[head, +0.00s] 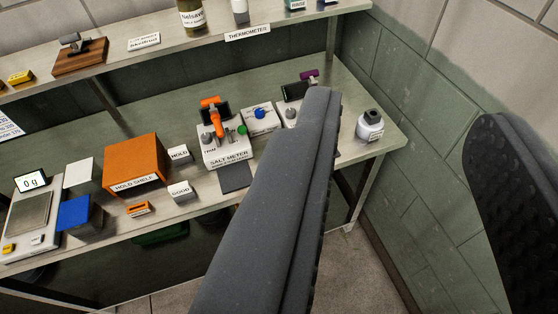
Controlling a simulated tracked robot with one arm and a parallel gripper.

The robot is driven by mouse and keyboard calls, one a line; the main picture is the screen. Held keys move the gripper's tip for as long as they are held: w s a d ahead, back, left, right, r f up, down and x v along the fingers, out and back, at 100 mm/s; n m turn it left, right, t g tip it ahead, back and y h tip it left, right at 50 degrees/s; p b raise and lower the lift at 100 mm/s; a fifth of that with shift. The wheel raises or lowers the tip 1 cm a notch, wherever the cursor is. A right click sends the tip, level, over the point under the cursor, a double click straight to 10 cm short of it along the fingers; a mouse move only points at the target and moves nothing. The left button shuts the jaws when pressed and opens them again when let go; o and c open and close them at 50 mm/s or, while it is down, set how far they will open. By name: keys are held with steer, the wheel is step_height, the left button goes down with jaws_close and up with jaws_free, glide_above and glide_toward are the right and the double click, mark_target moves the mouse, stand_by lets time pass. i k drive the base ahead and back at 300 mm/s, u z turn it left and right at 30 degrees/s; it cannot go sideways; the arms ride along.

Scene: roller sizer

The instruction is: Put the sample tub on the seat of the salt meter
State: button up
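The salt meter (226,157) is a white box labelled SALT METER on the lower bench, left of my gripper. It has an orange part, a dark screen and a green knob. I cannot make out its seat or whether anything is on it. A small white jar (370,130) with a dark top stands at the bench's right end; its label is too small to read. I cannot tell whether it is the sample tub, and no other tub is clear. My gripper (405,112) is open, its two dark fingers wide apart with nothing between them; the left finger hides part of the bench.
The orange hold shelf (136,164), HOLD block (180,155), GOOD block (181,191), blue block (76,215) and scale (30,213) reading 0 g stand left. A blue-buttoned device (260,120) is right of the meter. An upper shelf (130,58) overhangs behind; a wall is right.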

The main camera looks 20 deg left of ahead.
mark_target(235, 179)
steer(key=i, duration=0.95)
